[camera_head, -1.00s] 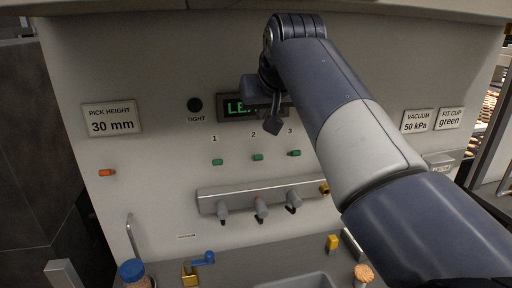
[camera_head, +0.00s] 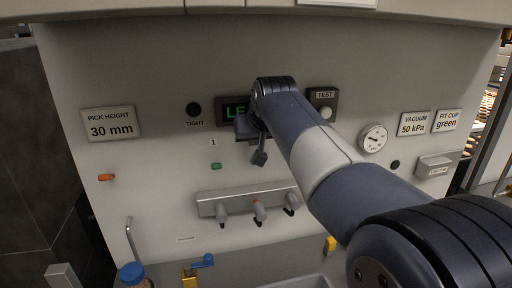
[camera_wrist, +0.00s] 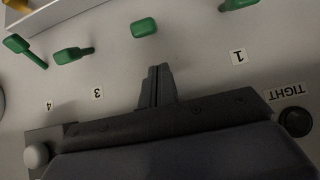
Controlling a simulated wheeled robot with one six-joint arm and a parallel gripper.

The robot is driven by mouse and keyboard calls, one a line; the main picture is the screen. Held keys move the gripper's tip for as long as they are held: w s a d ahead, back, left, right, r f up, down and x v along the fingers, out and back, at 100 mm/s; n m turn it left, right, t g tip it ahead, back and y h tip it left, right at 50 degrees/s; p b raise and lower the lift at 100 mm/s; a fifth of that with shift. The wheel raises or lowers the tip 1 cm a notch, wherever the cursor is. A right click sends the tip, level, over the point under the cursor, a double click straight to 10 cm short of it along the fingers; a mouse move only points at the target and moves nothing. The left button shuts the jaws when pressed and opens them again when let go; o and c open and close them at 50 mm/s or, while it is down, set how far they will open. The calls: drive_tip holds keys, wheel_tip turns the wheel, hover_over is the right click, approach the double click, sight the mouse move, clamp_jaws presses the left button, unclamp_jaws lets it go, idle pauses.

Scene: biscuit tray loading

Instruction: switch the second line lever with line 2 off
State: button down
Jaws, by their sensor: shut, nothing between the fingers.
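The second green toggle (camera_wrist: 144,27) shows just beyond my gripper's tips in the wrist view, apart from them. In that upside-down view, the first green toggle (camera_wrist: 238,4) is near the number 1 and another green toggle (camera_wrist: 73,54) is near the number 3. My gripper (camera_wrist: 157,85) is shut and empty, and it hides the number 2. In the head view my gripper (camera_head: 259,158) covers the second toggle, while the first toggle (camera_head: 216,166) shows below the number 1. I cannot tell whether the fingers touch the panel.
A grey bar (camera_head: 208,197) with three grey levers, the middle one (camera_head: 259,212) orange-marked, is mounted below the toggles. A lit display (camera_head: 236,110) and a TEST button (camera_head: 326,113) sit above. An orange piece (camera_head: 106,177) is at left.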

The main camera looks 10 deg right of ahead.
drive_tip(key=shift+s+f, duration=0.35)
drive_tip(key=shift+s, duration=0.15)
drive_tip(key=shift+s+f, duration=0.35)
drive_tip(key=shift+f, duration=0.35)
drive_tip(key=shift+f+b, duration=0.15)
drive_tip(key=shift+b, duration=0.2)
drive_tip(key=shift+s+f+b, duration=0.1)
drive_tip(key=shift+f+b, duration=0.05)
drive_tip(key=shift+b, duration=0.25)
drive_tip(key=shift+t, duration=0.3)
